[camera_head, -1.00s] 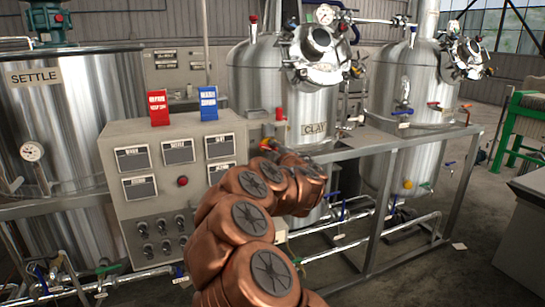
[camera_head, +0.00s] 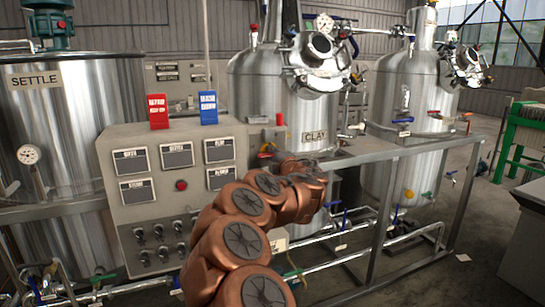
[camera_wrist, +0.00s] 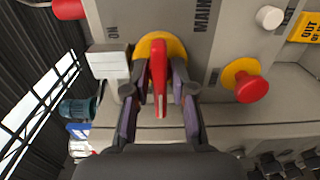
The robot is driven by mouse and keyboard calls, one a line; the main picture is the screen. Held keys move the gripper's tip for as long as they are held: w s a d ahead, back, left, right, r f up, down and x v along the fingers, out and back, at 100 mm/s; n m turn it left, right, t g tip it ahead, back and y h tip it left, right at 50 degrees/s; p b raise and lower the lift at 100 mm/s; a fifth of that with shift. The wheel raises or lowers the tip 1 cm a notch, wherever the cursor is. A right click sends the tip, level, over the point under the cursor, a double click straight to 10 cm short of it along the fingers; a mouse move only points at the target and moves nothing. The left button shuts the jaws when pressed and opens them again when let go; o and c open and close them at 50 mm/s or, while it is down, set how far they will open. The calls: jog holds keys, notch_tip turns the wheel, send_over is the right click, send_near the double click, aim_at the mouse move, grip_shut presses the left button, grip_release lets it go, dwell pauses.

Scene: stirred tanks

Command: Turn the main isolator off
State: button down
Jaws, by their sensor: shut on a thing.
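The main isolator has a red handle (camera_wrist: 158,80) on a round yellow plate (camera_wrist: 162,46), set in a grey panel face in the wrist view. "ON" is printed to the left of the plate and "MAIN" to the right. My gripper (camera_wrist: 158,98) has one finger on each side of the red handle and is shut on it. The handle points straight down the wrist picture, in line with the fingers. In the head view, my copper-coloured arm reaches to the right side of the control box (camera_head: 150,210) and mostly hides the isolator.
A red mushroom button (camera_wrist: 250,88) on a yellow base sits right of the isolator. A white block (camera_wrist: 108,64) is close left of the fingers. Red (camera_head: 158,112) and blue (camera_head: 208,107) signs stand on the box. Steel frame rails (camera_head: 400,150) lie to the right.

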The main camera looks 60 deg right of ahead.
jog(key=shift+f, duration=0.1)
jog(key=c, duration=1.2)
grip_release()
jog(key=shift+s, duration=0.15)
jog(key=v, duration=1.1)
jog(key=shift+s+a, duration=0.25)
jog(key=shift+s, duration=0.05)
